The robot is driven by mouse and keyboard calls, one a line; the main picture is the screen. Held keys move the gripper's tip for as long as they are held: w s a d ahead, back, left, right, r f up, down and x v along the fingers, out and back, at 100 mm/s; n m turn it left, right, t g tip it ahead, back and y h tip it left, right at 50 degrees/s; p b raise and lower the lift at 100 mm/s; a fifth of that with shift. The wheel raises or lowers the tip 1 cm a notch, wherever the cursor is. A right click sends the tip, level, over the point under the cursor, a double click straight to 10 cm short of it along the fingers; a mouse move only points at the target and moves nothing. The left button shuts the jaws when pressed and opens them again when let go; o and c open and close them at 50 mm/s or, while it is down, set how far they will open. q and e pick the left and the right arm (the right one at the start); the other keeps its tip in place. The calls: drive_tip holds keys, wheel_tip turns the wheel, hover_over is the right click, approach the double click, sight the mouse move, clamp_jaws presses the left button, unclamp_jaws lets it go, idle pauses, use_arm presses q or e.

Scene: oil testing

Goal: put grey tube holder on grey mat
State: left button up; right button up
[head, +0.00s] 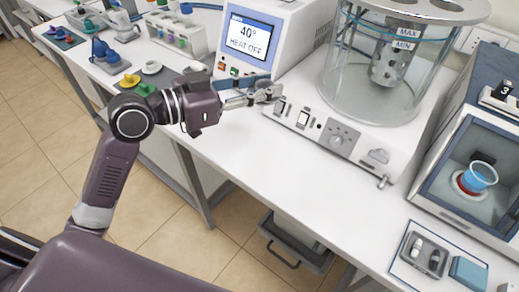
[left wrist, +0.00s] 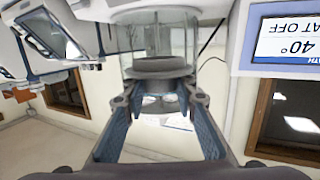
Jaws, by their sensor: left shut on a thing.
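My left gripper (head: 268,93) is just left of the glass bath, above the front left of its white base. A round grey holder plate with holes (head: 432,8) sits on top of the glass bath (head: 372,75). A pale rack (head: 176,35) with several capped tubes stands at the back left. Which of these is the grey tube holder is unclear. My right gripper is not in view.
The heater box (head: 250,46) reads 40° HEAT OFF. A grey tray (head: 425,254) and a teal block (head: 468,271) lie in front. The bench (head: 260,165) is clear before the bath.

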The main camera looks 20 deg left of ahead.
use_arm(q)
hover_over(263, 155)
wheel_tip(263, 155, down, 7)
wheel_tip(263, 155, down, 8)
drive_tip(key=shift+a+r, duration=0.1)
drive_tip(key=shift+r, duration=0.05)
wheel_tip(263, 155, down, 4)
drive_tip(key=shift+f, duration=0.25)
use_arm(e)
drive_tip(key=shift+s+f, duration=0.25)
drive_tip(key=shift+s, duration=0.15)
use_arm(q)
drive_tip(key=shift+f+b, duration=0.15)
drive_tip(key=shift+b, duration=0.25)
drive_tip(key=o, duration=1.2)
drive_tip(key=shift+c, duration=0.2)
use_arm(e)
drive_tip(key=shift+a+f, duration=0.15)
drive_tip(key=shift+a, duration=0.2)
